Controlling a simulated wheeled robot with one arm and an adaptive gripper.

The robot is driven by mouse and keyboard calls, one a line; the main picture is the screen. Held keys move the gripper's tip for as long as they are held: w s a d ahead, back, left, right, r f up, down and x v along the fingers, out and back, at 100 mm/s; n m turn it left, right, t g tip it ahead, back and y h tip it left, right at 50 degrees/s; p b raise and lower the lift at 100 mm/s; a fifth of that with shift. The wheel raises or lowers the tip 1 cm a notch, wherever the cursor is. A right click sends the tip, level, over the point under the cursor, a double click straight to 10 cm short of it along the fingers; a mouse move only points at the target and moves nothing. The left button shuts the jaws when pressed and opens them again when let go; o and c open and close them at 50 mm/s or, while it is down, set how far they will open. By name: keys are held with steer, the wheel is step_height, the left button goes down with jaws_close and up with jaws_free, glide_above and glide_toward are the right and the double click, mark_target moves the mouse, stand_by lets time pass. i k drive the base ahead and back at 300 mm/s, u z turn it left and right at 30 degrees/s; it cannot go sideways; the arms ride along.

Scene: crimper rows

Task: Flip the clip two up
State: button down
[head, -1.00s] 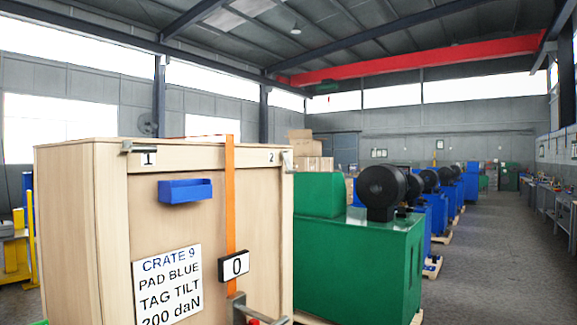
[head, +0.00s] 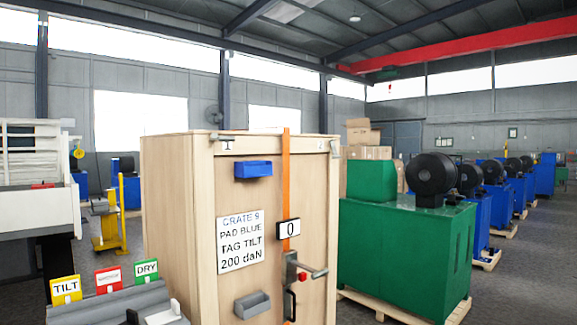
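A tall wooden crate (head: 170,215) stands at the middle, with a small clip at each top corner of its front. The clip two (head: 335,149) is at the top right corner beside the number 2; it is pale and appears to hang down over the edge, though it is small here. The clip one (head: 222,138) at the top left looks grey and lies sideways. An orange strap (head: 286,180) runs down the front past a display reading 0 (head: 288,229) to a metal tensioner with a handle (head: 304,271). My gripper does not show.
A sign (head: 240,240) reads CRATE 9, PAD BLUE, TAG TILT, 200 daN. A grey tag rack (head: 117,303) is at lower left. A green machine (head: 405,250) stands close right of the crate.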

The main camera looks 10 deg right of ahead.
mark_target(335, 156)
steer(key=u, duration=0.3)
steer(key=k, duration=0.7)
steer(key=z, duration=0.2)
steer(key=i, duration=0.55)
steer(key=z, duration=0.8)
steer(key=i, duration=0.7)
steer(key=u, duration=0.5)
steer(key=i, duration=0.7)
steer(key=u, duration=0.55)
